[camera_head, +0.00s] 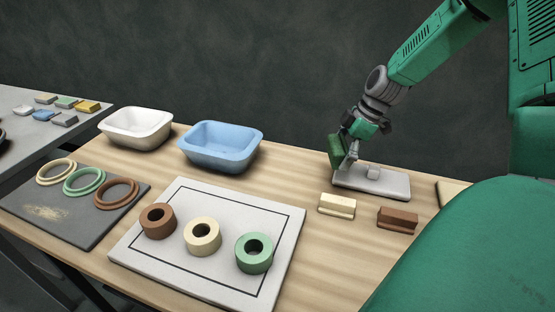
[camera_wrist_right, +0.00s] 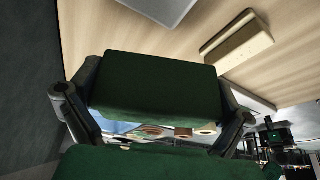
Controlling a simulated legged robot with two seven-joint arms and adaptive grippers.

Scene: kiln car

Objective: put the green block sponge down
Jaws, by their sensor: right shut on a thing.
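The green block sponge is a dark green block (camera_wrist_right: 155,88) in the right wrist view, with a gripper finger at each side. In the head view the sponge (camera_head: 335,151) shows at the gripper's left side. My right gripper (camera_head: 350,154) is shut on it, over the back left part of a light grey slab (camera_head: 392,188). My left gripper is not in view.
A cream block (camera_head: 337,205) and a brown block (camera_head: 397,219) lie in front of the slab. A blue basin (camera_head: 219,145) and a white basin (camera_head: 136,127) stand to the left. A framed white board (camera_head: 190,276) holds three thick rings. Wood between the blue basin and slab is bare.

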